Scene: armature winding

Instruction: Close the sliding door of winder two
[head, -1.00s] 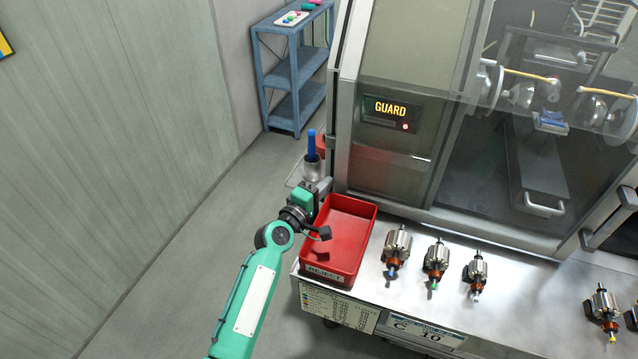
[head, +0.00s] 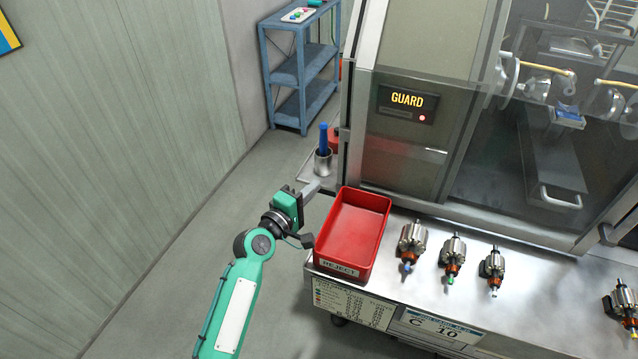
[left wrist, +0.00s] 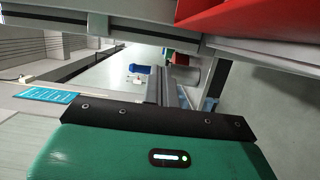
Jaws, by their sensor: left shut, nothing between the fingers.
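The winder (head: 418,165) stands behind the bench, with a tinted see-through front panel (head: 510,190) in a metal frame. I cannot tell for sure how far its sliding door stands open. A dark bar (head: 622,230), perhaps a handle, shows at the right picture edge. A display (head: 407,103) reads GUARD beside a red light. My left gripper (head: 314,187) is shut and empty, left of the red reject bin and well left of the panel. Its fingers also show in the left wrist view (left wrist: 172,88). My right gripper is not in view.
The red reject bin (head: 379,204) sits on the bench's left end. Several armatures (head: 452,252) lie along the bench front. A metal cup (head: 323,164) with a blue-handled item stands behind my gripper. A blue shelf (head: 300,75) stands at the back. Floor at left is clear.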

